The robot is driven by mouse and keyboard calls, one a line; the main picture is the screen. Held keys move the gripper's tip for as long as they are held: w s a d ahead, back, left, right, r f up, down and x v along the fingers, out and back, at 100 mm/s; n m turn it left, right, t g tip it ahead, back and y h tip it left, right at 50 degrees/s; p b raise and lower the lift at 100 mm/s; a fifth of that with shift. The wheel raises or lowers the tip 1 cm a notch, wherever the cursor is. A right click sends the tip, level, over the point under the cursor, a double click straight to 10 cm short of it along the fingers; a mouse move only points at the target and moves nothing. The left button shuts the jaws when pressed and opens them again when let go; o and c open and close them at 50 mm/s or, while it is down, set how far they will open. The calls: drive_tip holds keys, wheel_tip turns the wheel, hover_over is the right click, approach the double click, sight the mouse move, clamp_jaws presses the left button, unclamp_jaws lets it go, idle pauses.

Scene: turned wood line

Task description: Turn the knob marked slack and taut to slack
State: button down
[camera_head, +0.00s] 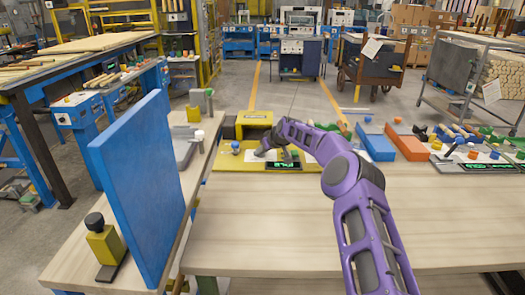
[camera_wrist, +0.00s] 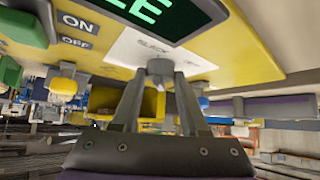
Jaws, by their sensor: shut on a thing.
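In the wrist view, a small grey knob (camera_wrist: 160,67) sits on a white label (camera_wrist: 185,48) on the yellow panel (camera_wrist: 240,50). The blurred word on the label looks like "slack"; no "taut" is readable. The fingers of my gripper (camera_wrist: 160,78) are closed on the knob from both sides. They hide much of it, and I cannot tell which way it points. In the head view, my gripper (camera_head: 283,153) is over the yellow panel (camera_head: 228,163) at the table's far edge. The knob is hidden there by my arm.
A green-lit display (camera_wrist: 165,12) is beside the knob; an ON/OFF label (camera_wrist: 78,32) and a yellow knob (camera_wrist: 63,87) are to the left. A tall blue board (camera_head: 140,185) stands left. Orange (camera_head: 407,143) and blue (camera_head: 376,143) blocks lie right. The front table (camera_head: 260,235) is clear.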

idle(0.4)
drive_tip(key=shift+c, duration=2.1)
unclamp_jaws()
drive_tip(key=v, duration=1.7)
drive_tip(key=shift+r, duration=0.25)
drive_tip(key=shift+s, duration=0.1)
